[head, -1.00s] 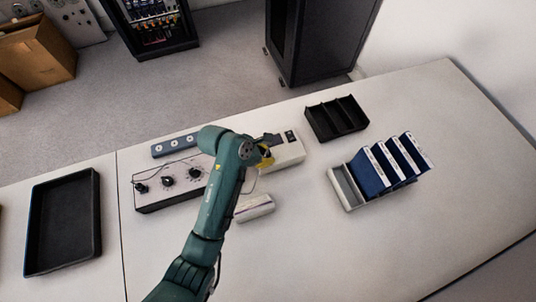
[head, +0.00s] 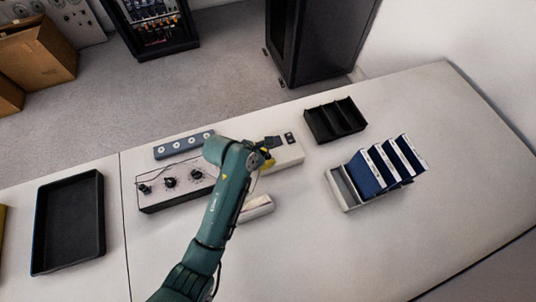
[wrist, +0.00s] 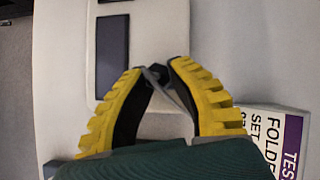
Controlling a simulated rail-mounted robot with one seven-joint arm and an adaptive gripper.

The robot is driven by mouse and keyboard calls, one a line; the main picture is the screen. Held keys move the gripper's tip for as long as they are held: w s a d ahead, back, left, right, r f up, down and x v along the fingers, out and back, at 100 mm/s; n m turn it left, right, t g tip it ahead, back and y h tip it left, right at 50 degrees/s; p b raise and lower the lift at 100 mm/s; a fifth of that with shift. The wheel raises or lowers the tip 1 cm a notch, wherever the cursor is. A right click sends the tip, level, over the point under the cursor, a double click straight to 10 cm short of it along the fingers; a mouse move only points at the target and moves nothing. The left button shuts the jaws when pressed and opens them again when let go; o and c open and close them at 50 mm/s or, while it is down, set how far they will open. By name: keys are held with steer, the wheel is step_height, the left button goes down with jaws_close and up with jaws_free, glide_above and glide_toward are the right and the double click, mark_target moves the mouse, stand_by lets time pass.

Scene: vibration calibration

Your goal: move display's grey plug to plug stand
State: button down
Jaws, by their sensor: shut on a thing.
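The display appears to be the pale box (head: 288,154) with dark windows at the back middle of the table; it also fills much of the wrist view (wrist: 60,95). My gripper (head: 266,157) is over the left part of this box. In the wrist view my gripper (wrist: 160,76) has its yellow-backed fingers closed together on a small dark grey piece, seemingly the grey plug (wrist: 157,72). The fingers hide most of it, and I cannot tell whether it is still seated. A blue-grey strip with several white round sockets (head: 184,145) lies left of my arm; it may be the plug stand.
A control box with knobs (head: 170,186) stands left of my arm, with a thin cable. A white labelled box (head: 257,208) lies just in front; its label shows in the wrist view (wrist: 272,135). A black divided tray (head: 335,121) and a rack of blue folders (head: 344,188) stand right.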

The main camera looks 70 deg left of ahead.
steer(key=shift+d+f+n+y+p, duration=0.1)
steer(key=shift+n+y+p, duration=0.45)
steer(key=shift+p, duration=3.05)
steer(key=c, duration=1)
jaws_free()
steer(key=shift+o, duration=0.3)
steer(key=shift+h, duration=0.25)
steer(key=shift+a+r+m+h+p, duration=0.25)
steer(key=shift+m+h+p, duration=0.2)
steer(key=shift+m, duration=0.4)
steer(key=shift+f+m+h, duration=0.15)
steer(key=shift+m+h, duration=0.4)
steer(key=shift+m, duration=0.35)
steer(key=shift+d, duration=0.1)
